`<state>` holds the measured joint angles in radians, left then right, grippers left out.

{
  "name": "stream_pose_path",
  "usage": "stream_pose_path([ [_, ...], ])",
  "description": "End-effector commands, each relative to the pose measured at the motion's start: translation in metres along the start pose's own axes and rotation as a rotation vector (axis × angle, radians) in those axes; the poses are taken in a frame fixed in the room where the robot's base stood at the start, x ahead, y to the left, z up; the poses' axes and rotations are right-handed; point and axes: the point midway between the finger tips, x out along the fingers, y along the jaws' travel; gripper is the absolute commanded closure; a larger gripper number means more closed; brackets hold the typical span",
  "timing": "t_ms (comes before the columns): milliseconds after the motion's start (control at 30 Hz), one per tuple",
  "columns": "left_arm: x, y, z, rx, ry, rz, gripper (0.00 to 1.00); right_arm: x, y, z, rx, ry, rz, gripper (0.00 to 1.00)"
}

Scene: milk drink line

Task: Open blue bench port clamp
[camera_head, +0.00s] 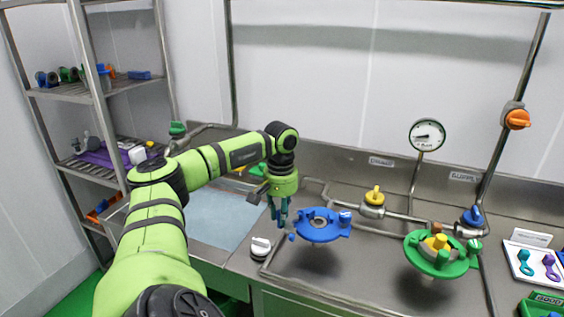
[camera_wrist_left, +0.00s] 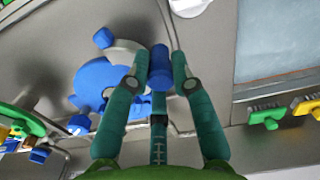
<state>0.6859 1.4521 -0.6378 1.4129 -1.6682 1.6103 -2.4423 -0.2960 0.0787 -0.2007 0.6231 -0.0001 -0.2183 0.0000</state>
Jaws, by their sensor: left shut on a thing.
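The blue bench port clamp (camera_head: 318,225) is a round blue ring with knobs around a grey port on the steel bench, right of my left gripper in the head view. It also shows in the left wrist view (camera_wrist_left: 98,88), left of the fingers. My left gripper (camera_head: 281,219) points down at the clamp's left side. In the left wrist view, its green fingers (camera_wrist_left: 160,68) are closed around a blue knob (camera_wrist_left: 159,58) beside the ring. The fingers partly hide the knob's sides. My right gripper is out of view.
A green clamp (camera_head: 435,255) with a yellow knob stands to the right. A white knob (camera_head: 261,245) sits left of the blue clamp. Yellow (camera_head: 375,196) and blue (camera_head: 472,217) valves and pipes line the back. A pale blue mat (camera_head: 215,215) lies left.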

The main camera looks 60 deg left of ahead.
Motion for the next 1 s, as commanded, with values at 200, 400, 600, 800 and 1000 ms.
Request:
stream_pose_path([
  [200,-0.0012,-0.0031,-0.0024,0.017,0.007,-0.006,1.0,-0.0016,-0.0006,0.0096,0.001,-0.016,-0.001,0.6],
  [400,-0.0013,-0.003,-0.0027,0.019,0.008,-0.005,1.0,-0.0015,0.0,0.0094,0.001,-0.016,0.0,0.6],
  [600,-0.0015,-0.0028,-0.0028,0.019,0.009,-0.004,0.6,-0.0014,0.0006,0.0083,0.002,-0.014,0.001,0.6],
  [800,-0.0009,-0.0013,-0.002,0.022,0.006,-0.001,0.52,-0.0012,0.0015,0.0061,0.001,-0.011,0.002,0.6],
  [1000,-0.0029,-0.0004,-0.0017,0.024,0.005,0.0,0.52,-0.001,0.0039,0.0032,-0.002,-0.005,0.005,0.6],
])
